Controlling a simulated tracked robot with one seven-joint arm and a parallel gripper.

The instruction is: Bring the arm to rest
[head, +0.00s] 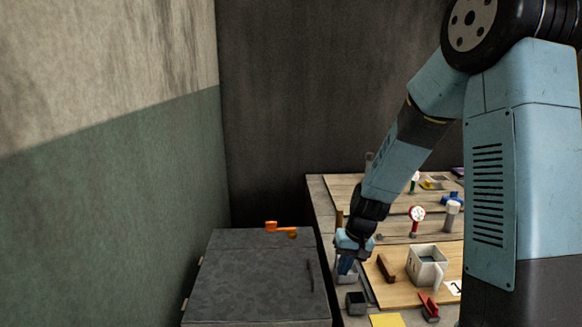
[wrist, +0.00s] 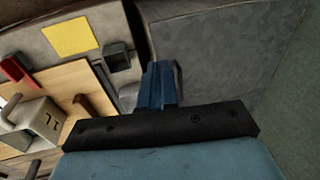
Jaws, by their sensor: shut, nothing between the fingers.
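My gripper (head: 346,266) shows in the head view at the left edge of the worktable, pointing down. Its fingers are together with nothing between them. In the wrist view the blue fingers of my gripper (wrist: 158,84) are side by side. They appear over the gap between the table and a dark grey cabinet (head: 255,270). A light grey container stands just behind the fingertips, partly hidden by them; whether they touch it I cannot tell. My blue arm reaches down from the upper right and hides part of the table.
The cabinet top carries an orange handle-like piece (head: 281,229). On the table are a small dark box (head: 356,302), a white square mug (head: 427,265), a brown block (head: 386,268), a red clamp-like piece (head: 428,305) and a yellow sheet (head: 387,321). A green-and-grey wall (head: 120,190) bounds the left.

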